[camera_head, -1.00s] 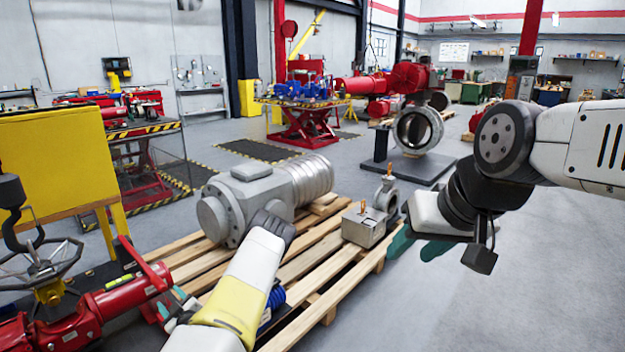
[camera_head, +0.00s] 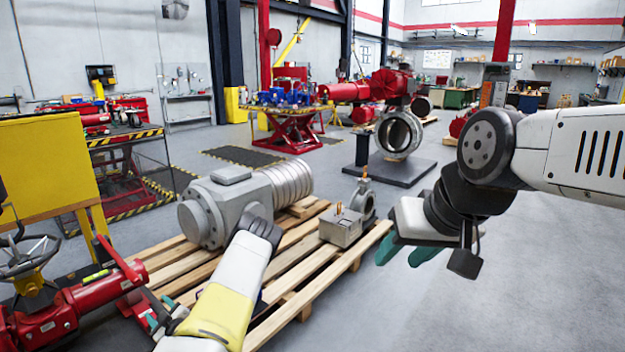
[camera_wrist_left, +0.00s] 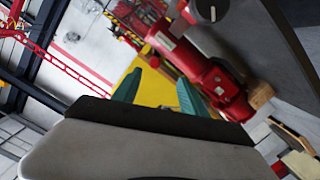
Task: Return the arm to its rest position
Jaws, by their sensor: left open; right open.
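My left arm reaches in from the bottom of the head view. Its left gripper (camera_head: 160,312) has teal fingers apart, beside the red valve actuator (camera_head: 75,305) at the lower left. Nothing shows between the fingers. Whether they touch the actuator I cannot tell. In the left wrist view the two teal fingers (camera_wrist_left: 158,92) stand apart with nothing between them; red machinery (camera_wrist_left: 190,65) lies beyond. My right arm comes in from the right. Its right gripper (camera_head: 408,252) is open and empty above bare grey floor.
A wooden pallet (camera_head: 330,268) bears a grey ribbed cylinder assembly (camera_head: 240,200) and a small metal block (camera_head: 341,228), close to my left arm. A handwheel (camera_head: 27,257) and a yellow panel (camera_head: 45,165) stand at the left. The floor at the right (camera_head: 520,270) is clear.

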